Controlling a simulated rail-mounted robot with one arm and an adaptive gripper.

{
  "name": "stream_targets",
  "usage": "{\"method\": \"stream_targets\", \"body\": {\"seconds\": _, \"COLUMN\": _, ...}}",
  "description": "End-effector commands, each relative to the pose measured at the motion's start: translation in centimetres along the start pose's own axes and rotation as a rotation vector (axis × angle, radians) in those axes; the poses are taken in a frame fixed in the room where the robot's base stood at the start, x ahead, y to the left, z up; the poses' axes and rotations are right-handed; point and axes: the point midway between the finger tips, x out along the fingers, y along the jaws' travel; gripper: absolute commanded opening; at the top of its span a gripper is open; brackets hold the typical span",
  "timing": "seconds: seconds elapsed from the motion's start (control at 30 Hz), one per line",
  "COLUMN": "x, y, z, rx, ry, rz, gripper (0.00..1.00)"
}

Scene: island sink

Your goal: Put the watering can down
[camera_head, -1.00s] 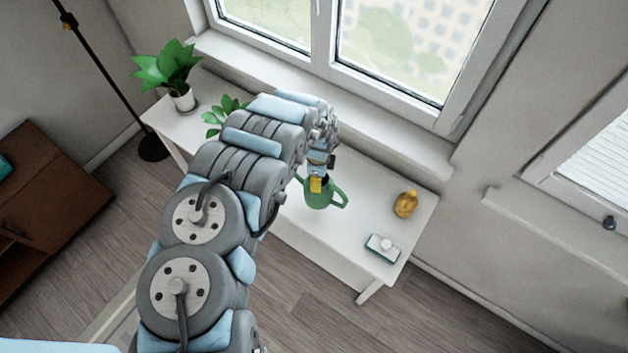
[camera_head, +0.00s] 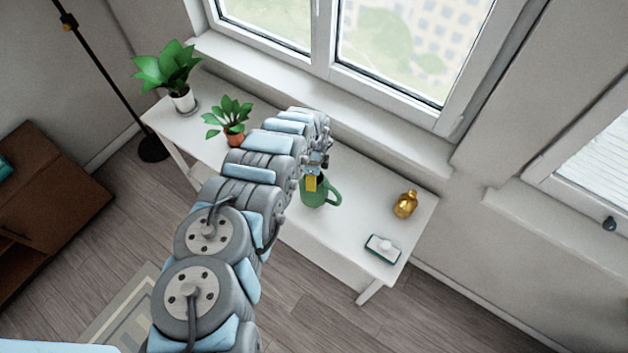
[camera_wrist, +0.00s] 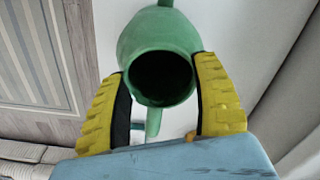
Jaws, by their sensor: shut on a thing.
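The green watering can (camera_head: 322,194) is at the middle of the white table (camera_head: 362,215), partly hidden by my arm. I cannot tell whether its base touches the tabletop. My gripper (camera_head: 311,182) is at the can's upper left side. In the wrist view the can (camera_wrist: 158,40) shows its dark round opening between the two yellow fingers. My gripper (camera_wrist: 163,92) is shut on the can there, with one finger on each side.
A gold ornament (camera_head: 405,204) and a white-topped brush-like thing (camera_head: 383,248) are to the right. The window sill (camera_head: 390,140) runs behind.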

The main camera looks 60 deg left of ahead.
Motion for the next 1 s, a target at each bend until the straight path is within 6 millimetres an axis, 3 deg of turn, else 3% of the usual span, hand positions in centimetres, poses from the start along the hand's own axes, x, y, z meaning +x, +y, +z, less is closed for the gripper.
{"method": "stream_targets", "body": {"seconds": 0.33, "x": 2.6, "y": -0.1, "z": -0.1, "rx": 0.001, "ry": 0.002, "rz": -0.002, "gripper": 0.25}}
{"method": "stream_targets", "body": {"seconds": 0.87, "x": 3.2, "y": 0.0, "z": 0.0, "rx": 0.001, "ry": 0.0, "rz": -0.001, "gripper": 0.25}}
{"method": "stream_targets", "body": {"seconds": 0.9, "x": 3.1, "y": 0.0, "z": 0.0, "rx": 0.0, "ry": 0.0, "rz": 0.0, "gripper": 0.74}}
{"method": "stream_targets", "body": {"seconds": 0.97, "x": 3.1, "y": 0.0, "z": 0.0, "rx": 0.0, "ry": 0.0, "rz": 0.0, "gripper": 0.9}}
{"method": "stream_targets", "body": {"seconds": 1.0, "x": 3.1, "y": 0.0, "z": 0.0, "rx": 0.0, "ry": 0.0, "rz": 0.0, "gripper": 0.9}}
